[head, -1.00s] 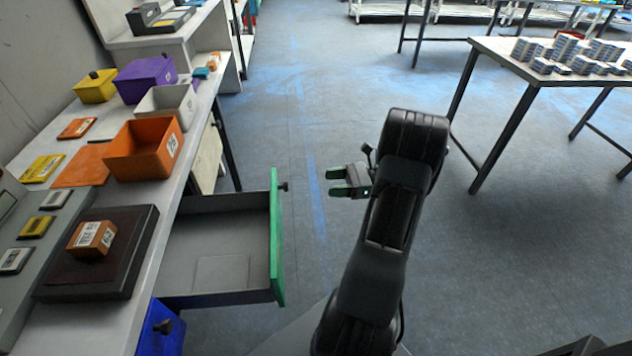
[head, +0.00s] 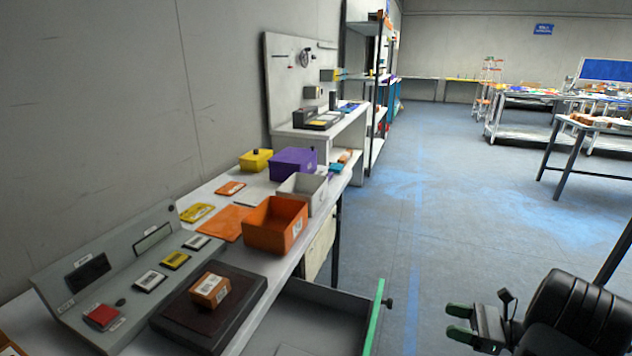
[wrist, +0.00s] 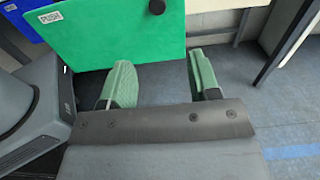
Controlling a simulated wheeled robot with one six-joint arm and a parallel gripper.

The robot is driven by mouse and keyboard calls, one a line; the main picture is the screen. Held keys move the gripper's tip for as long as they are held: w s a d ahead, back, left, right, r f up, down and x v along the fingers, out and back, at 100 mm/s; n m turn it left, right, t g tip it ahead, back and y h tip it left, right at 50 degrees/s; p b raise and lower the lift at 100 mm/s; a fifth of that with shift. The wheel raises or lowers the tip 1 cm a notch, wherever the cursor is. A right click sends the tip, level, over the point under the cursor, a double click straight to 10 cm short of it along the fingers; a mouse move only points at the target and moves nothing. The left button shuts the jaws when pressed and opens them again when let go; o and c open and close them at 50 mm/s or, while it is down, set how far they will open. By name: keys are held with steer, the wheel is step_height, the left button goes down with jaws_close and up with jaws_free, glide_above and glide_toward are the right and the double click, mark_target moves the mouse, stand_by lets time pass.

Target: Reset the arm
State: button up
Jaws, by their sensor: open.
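My gripper (head: 459,323) is at the lower right of the head view, to the right of the open drawer and over the floor. Its two green fingers are apart with nothing between them. The wrist view also shows my gripper (wrist: 160,80) open and empty, with the drawer's green front (wrist: 120,35) just beyond it. In the head view the green drawer front (head: 374,318) stands pulled out from the bench, and its dark knob faces my gripper. No contact between gripper and drawer shows.
The bench (head: 325,203) runs along the left wall. The floor (head: 440,220) right of the bench is clear.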

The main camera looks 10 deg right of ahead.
steer(key=s+a+n+g+h+p, duration=0.4)
steer(key=s+a+n+g+h, duration=0.15)
steer(key=a+n+g, duration=0.2)
steer(key=a+r+n+h+p, duration=0.3)
steer(key=a+r+n+p, duration=0.2)
steer(key=r, duration=0.5)
steer(key=a+r+n+t+h+p, duration=0.1)
steer(key=a+r+n+h+p, duration=0.2)
steer(key=r, duration=0.7)
steer(key=s+a+r+n+t+h+p, duration=0.1)
steer(key=a+r+n+h+p, duration=0.3)
steer(key=a+r+n+p, duration=0.4)
steer(key=shift+r+p, duration=0.6)
steer(key=shift+r, duration=0.3)
steer(key=shift+s, duration=0.1)
steer(key=shift+c, duration=0.4)
